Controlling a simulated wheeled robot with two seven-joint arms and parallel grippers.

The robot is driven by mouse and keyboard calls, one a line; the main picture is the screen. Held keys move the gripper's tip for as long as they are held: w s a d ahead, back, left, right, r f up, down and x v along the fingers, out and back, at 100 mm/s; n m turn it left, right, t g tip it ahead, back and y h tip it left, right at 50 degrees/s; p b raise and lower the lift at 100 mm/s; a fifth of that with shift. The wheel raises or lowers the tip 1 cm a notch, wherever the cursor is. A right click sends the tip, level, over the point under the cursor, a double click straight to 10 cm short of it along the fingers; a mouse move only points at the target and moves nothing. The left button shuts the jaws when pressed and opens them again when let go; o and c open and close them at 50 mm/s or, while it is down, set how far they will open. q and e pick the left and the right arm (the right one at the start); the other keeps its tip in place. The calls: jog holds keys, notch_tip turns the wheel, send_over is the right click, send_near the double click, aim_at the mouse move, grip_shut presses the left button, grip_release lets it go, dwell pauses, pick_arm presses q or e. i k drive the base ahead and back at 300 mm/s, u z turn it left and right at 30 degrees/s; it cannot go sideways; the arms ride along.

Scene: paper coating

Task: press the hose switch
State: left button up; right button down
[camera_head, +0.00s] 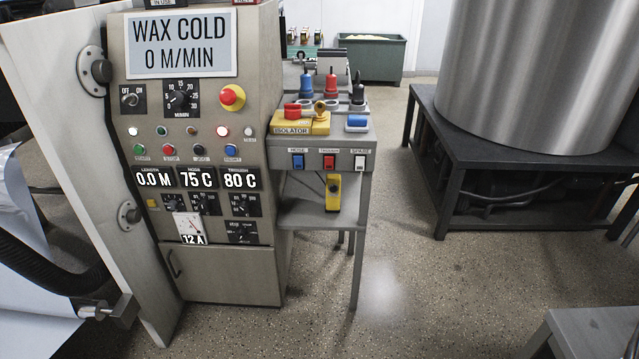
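The hose switch (298,162) is a blue rocker under a small label reading HOSE. It is the leftmost of three switches on the front face of a grey stand (330,185). A red switch (329,162) is in the middle and a white one (359,163) labelled SPARE is on the right. Which way the hose rocker is tilted is too small to tell. Neither of my grippers shows in the head view.
A control cabinet (226,278) reading WAX COLD, 0 M/MIN stands left of the stand. A yellow isolator (302,124) and blue, red and black plugs are on top of the stand. A big metal tank (545,75) sits on a dark frame at right. The floor (400,290) in front is clear.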

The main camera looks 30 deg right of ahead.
aim_at(298, 160)
jog(key=z, duration=0.3)
jog(key=i, duration=1.05)
jog(key=u, duration=0.35)
